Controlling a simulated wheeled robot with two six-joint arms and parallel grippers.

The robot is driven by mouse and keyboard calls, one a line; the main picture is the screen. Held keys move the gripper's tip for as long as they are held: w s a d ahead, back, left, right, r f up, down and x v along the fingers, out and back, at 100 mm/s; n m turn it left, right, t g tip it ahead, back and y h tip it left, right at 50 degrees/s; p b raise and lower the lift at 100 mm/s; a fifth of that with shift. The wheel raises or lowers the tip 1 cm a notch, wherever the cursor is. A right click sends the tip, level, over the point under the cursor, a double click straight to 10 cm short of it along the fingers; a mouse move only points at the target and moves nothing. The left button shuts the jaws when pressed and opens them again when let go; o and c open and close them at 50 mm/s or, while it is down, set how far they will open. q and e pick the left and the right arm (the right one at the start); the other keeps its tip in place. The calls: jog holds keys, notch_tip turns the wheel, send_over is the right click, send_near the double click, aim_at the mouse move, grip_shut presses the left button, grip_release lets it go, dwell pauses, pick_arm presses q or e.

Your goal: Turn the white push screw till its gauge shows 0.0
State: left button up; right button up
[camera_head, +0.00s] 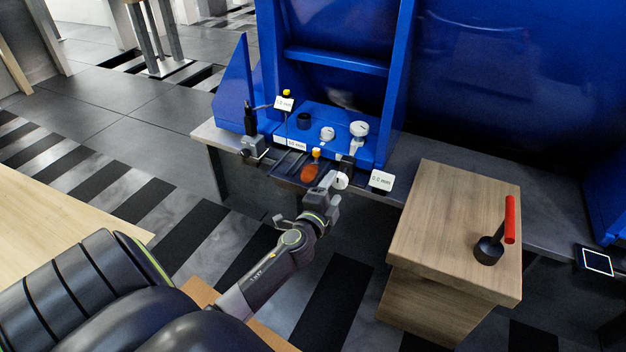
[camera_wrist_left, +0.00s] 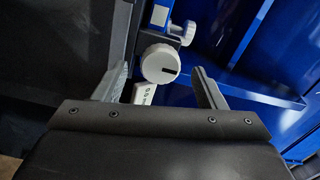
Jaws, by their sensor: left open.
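The white push screw shows as a round white knob (camera_head: 340,181) with a dark mark, at the front edge of the blue machine base. In the left wrist view the white knob (camera_wrist_left: 160,64) sits ahead of and between my open fingers, its black mark slanting. My left gripper (camera_head: 331,187) is open, close to the knob; I cannot tell whether a finger touches it. A white readout plate (camera_head: 381,180) stands just right of the knob and seems to read 0.0 mm, but the digits are small. A white plate (camera_wrist_left: 144,94) also shows below the knob in the wrist view, tilted.
Two more readout plates (camera_head: 285,103) (camera_head: 297,144) stand to the left. A wooden block (camera_head: 447,235) on the right carries a dark cup-like tool with a red handle (camera_head: 510,220).

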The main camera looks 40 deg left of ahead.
pick_arm(q)
jog(key=v, duration=1.3)
jog(key=shift+s, duration=0.4)
dwell(1.0)
